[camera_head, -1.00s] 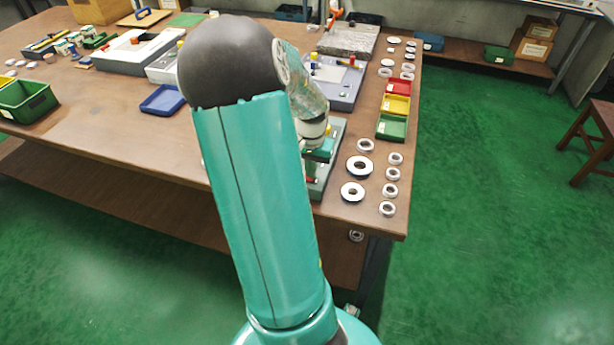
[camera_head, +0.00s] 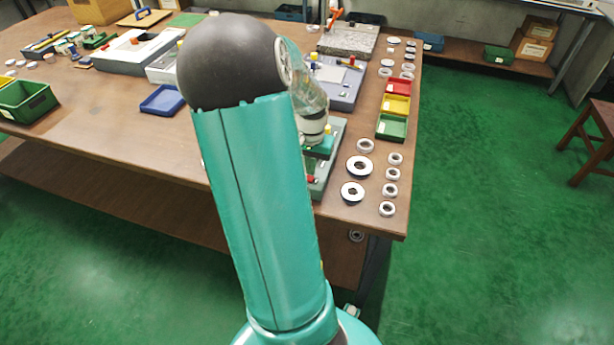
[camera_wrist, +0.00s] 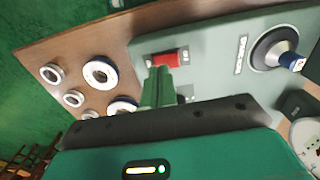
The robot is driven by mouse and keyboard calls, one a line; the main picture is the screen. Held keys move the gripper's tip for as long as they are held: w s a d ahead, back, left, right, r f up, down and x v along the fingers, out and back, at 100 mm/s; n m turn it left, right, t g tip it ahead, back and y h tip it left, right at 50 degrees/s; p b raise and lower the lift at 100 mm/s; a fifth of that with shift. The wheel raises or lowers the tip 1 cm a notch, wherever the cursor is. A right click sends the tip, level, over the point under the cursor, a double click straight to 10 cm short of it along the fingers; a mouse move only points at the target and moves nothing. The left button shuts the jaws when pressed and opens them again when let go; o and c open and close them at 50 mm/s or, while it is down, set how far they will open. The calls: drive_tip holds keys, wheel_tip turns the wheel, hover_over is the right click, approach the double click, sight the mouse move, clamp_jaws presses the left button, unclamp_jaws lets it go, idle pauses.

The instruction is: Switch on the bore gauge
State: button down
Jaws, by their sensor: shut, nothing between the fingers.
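The bore gauge is a grey-green unit; its panel (camera_wrist: 212,60) fills the upper right of the wrist view. A red rocker switch (camera_wrist: 170,58) sits in the panel with small markings beside it. My gripper (camera_wrist: 160,74) is shut and empty, its green fingertips overlapping the lower edge of the switch in the picture. I cannot tell if they touch it or which way the rocker is tipped. A round black and silver part with a blue piece (camera_wrist: 275,50) is on the panel. In the head view the gauge (camera_head: 332,165) is partly hidden by my arm.
White and dark rings, one of them a large ring (camera_wrist: 100,72), lie on the brown table (camera_head: 260,135) beside the gauge. Red, yellow and green bins, the green one here (camera_head: 391,127), stand behind the rings. A blue tray (camera_head: 162,99) lies left of my arm.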

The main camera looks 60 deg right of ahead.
sight(311, 179)
drive_tip(key=shift+r, duration=2.5)
drive_tip(key=shift+s, duration=0.1)
